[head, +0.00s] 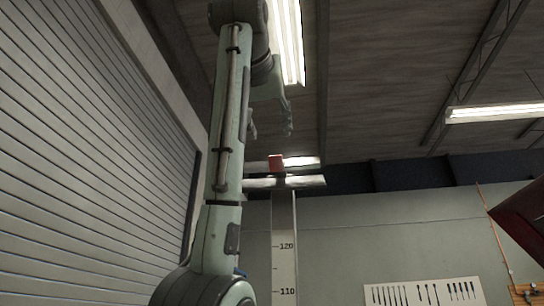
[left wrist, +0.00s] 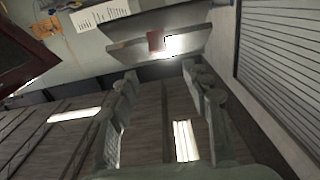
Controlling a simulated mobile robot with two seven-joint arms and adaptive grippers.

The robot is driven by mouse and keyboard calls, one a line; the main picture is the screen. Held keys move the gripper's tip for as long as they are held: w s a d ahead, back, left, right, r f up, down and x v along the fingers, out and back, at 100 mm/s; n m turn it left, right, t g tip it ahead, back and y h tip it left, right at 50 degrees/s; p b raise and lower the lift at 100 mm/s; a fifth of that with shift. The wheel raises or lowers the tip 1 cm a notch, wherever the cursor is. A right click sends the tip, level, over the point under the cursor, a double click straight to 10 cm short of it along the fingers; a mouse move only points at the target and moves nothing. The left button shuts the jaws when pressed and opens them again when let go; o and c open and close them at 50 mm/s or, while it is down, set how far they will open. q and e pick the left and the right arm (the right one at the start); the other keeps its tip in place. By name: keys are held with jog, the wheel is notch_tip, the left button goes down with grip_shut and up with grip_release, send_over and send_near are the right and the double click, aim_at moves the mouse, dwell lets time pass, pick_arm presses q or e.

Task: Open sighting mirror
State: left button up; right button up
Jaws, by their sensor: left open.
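The sighting mirror (head: 300,182) sits across the top of an upright measuring post (head: 284,245) in the head view. It shows as two narrow panels with a slim gap between them and a red tab (head: 276,162) on the upper one. In the left wrist view the mirror (left wrist: 187,43) lies just beyond the fingertips, with the red tab (left wrist: 155,41) near its middle and a bright patch beside it. My left gripper (head: 270,130) is open and empty above the mirror, apart from it. Its two fingers (left wrist: 160,75) show spread in the wrist view. My right gripper is not in view.
A slatted shutter (head: 80,160) fills the left side. A dark red panel (head: 525,220) juts in at the right. A white tool chart (head: 423,292) hangs on the back wall. The air right of the post looks free.

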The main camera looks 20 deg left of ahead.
pick_arm(q)
jog(key=v, duration=0.2)
jog(key=shift+s, duration=0.3)
